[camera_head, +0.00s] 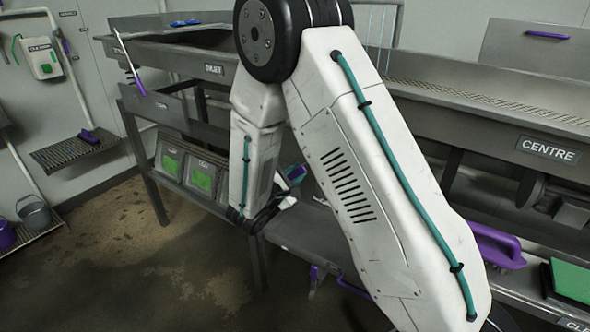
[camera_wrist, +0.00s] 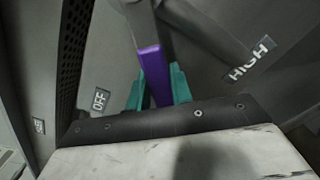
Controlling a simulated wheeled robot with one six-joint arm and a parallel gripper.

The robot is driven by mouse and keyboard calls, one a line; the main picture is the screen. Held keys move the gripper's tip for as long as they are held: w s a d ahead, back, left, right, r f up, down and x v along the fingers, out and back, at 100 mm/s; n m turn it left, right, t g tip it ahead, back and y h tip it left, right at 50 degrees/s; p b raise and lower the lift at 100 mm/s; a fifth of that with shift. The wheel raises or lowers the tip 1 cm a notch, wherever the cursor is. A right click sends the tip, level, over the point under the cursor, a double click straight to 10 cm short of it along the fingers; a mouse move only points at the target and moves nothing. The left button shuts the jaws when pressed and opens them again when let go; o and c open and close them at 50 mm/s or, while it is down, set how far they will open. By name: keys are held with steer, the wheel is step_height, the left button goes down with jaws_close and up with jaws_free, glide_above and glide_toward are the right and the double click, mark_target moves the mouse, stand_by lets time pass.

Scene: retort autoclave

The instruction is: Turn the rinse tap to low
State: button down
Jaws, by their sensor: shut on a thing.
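In the wrist view the tap's purple lever grip (camera_wrist: 152,66) stands between the two teal fingers of my gripper (camera_wrist: 158,86), which is shut on it. The lever's grey metal part runs up from the grip toward the top edge of the view. An OFF label (camera_wrist: 101,100) is on the panel to the left of the grip, and a HIGH label (camera_wrist: 249,61) is to its upper right. I see no label reading LOW. In the head view my arm covers much of the middle, and I cannot make out the tap's lever there.
A perforated dark plate (camera_wrist: 72,50) is close at the left in the wrist view. In the head view a steel bench with a CENTRE label (camera_head: 547,149) runs along the right. A purple-handled brush (camera_head: 497,245) lies below. Buckets (camera_head: 34,213) stand at left; the middle floor is clear.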

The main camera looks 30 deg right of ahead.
steer(key=shift+s+f, duration=0.15)
stand_by(0.4)
steer(key=c, duration=1.2)
jaws_free()
steer(key=shift+c, duration=0.2)
steer(key=v, duration=0.7)
steer(key=shift+a, duration=0.35)
steer(key=shift+s, duration=0.15)
steer(key=shift+n, duration=0.3)
